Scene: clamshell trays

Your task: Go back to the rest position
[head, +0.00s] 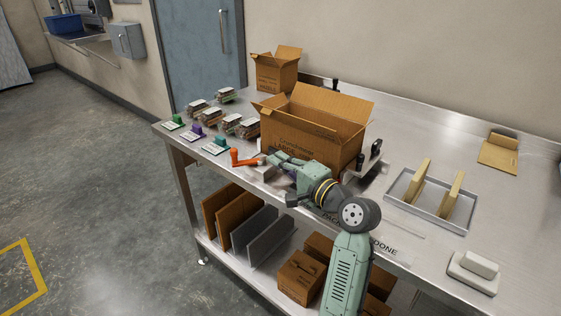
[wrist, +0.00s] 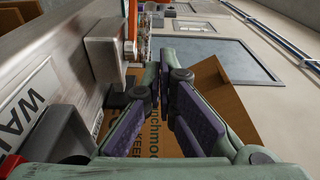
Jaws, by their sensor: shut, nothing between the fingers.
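My gripper (head: 275,157) is shut and empty at the front edge of the steel table, in front of the large open carton (head: 300,138). Its green arm reaches up from the lower middle of the head view, and the gripper points left. In the wrist view the two purple-padded fingers of my gripper (wrist: 162,68) come together at their tips with nothing held. The carton (wrist: 208,78) shows behind and beside the fingers there. An orange-red handle (head: 245,160) lies just left of the fingertips, apart from them as far as I can tell.
Several filled clamshell trays (head: 208,118) stand left of the carton, with coloured label holders (head: 215,147) before them. A smaller carton (head: 276,72) stands behind. A grey tray (head: 402,190) with two upright tan pieces and a white block (head: 474,268) are at right.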

